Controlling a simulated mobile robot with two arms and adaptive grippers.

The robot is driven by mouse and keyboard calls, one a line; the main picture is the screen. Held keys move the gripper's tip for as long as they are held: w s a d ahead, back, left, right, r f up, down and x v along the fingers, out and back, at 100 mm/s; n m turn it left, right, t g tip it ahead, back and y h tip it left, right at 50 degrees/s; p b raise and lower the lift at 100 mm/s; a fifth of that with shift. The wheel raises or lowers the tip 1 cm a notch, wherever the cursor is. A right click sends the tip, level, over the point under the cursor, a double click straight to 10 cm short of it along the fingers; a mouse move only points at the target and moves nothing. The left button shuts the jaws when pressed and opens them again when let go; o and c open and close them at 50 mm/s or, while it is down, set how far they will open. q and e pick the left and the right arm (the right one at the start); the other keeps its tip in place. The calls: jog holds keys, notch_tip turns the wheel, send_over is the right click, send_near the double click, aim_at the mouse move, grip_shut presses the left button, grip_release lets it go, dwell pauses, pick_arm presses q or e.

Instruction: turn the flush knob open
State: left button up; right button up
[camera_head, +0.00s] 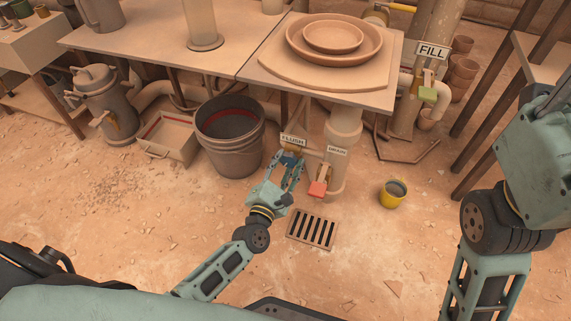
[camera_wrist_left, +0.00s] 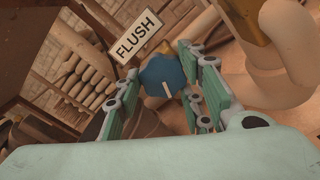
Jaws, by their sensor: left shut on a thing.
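The flush knob (camera_wrist_left: 166,76) is a blue knob with a white line on its face, under the "FLUSH" sign (camera_wrist_left: 136,37) in the left wrist view. My left gripper (camera_wrist_left: 192,92) is shut on it, with its green fingers at the knob's sides. In the head view my left gripper (camera_head: 289,168) reaches up to the knob below the "FLUSH" sign (camera_head: 292,140), and its fingers hide most of the knob. My right arm stands at the right edge of the head view; its gripper is not seen.
A red-handled drain valve (camera_head: 318,188) sits just right of my left gripper, under the "DRAIN" sign (camera_head: 337,151). A grey bucket (camera_head: 230,150) stands to the left. The table edge (camera_head: 315,99) is above.

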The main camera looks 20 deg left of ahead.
pick_arm(q)
jog(key=o, duration=1.1)
jog(key=shift+w+a+r, duration=0.15)
jog(key=shift+a+r, duration=0.05)
jog(key=shift+f, duration=0.1)
jog(key=shift+s, duration=0.55)
jog(key=s, duration=0.6)
jog(key=shift+s+a, duration=0.1)
jog(key=shift+s, duration=0.15)
